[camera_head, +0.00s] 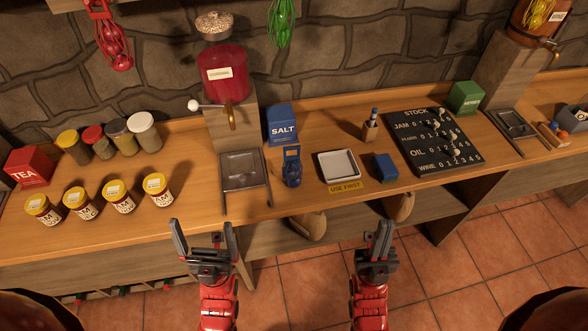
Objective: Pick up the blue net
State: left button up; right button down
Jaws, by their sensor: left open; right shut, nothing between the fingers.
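I cannot make out a blue net for certain in the head view. A red net (112,45) hangs on the wall at the upper left, and a green net (281,24) hangs at the top middle. A small dark blue object (291,167) stands upright on the counter in front of the blue salt box (282,124); I cannot tell what it is. My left gripper (203,233) is open and empty near the counter's front edge. My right gripper (384,232) is shut and empty, in front of the counter to the right.
The wooden counter (240,205) holds several yellow-lidded jars (120,196) at left, a red dispenser (221,70), a white-lined tray (338,165), a blue block (385,167) and a black stock board (433,140). Tiled floor (320,280) shows below the counter.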

aim_at(293, 164)
jog(key=i+l+u, duration=0.1)
jog(key=l, duration=0.25)
jog(key=i+l+u, duration=0.1)
jog(key=l, duration=0.25)
jog(key=i+l+u, duration=0.1)
jog(key=i+l, duration=0.15)
jog(key=l, duration=0.15)
jog(key=i+l, duration=0.1)
jog(key=l, duration=0.3)
jog(key=u, duration=1.25)
